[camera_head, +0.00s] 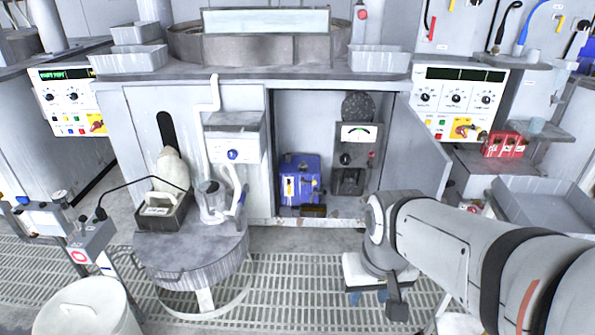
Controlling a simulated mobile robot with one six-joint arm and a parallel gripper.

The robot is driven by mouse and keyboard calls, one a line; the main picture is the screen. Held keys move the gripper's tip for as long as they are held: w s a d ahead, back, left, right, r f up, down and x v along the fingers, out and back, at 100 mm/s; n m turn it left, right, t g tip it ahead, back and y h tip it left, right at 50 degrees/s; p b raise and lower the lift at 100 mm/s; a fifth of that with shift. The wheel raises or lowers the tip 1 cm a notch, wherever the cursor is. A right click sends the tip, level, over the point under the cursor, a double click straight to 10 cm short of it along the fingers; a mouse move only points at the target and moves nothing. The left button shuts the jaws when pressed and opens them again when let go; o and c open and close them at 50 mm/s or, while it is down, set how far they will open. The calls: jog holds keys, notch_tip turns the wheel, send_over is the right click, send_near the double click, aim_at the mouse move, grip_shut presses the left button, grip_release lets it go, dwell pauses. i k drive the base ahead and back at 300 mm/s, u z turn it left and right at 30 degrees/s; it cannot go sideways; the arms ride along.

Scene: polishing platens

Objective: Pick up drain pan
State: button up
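No single object is clearly marked as the drain pan. Shallow grey open pans that fit the name show in several places: a large one (545,207) at the right, one (128,60) at the back left of the platen bench and one (379,59) at its back right. My arm reaches in from the lower right. Its end, with my gripper (368,296), points down over the floor grating in front of the open cabinet, apart from all these pans. The fingers are small and partly hidden by my arm, so I cannot tell whether they are open.
A white bucket (88,308) stands front left. Grating is clear mid-front.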

aim_at(307, 209)
jog(key=z, duration=0.5)
jog(key=k, duration=0.1)
jog(key=u, duration=1.95)
jog(key=i, duration=1.45)
jog(key=z, duration=2.5)
jog(key=i, duration=1.3)
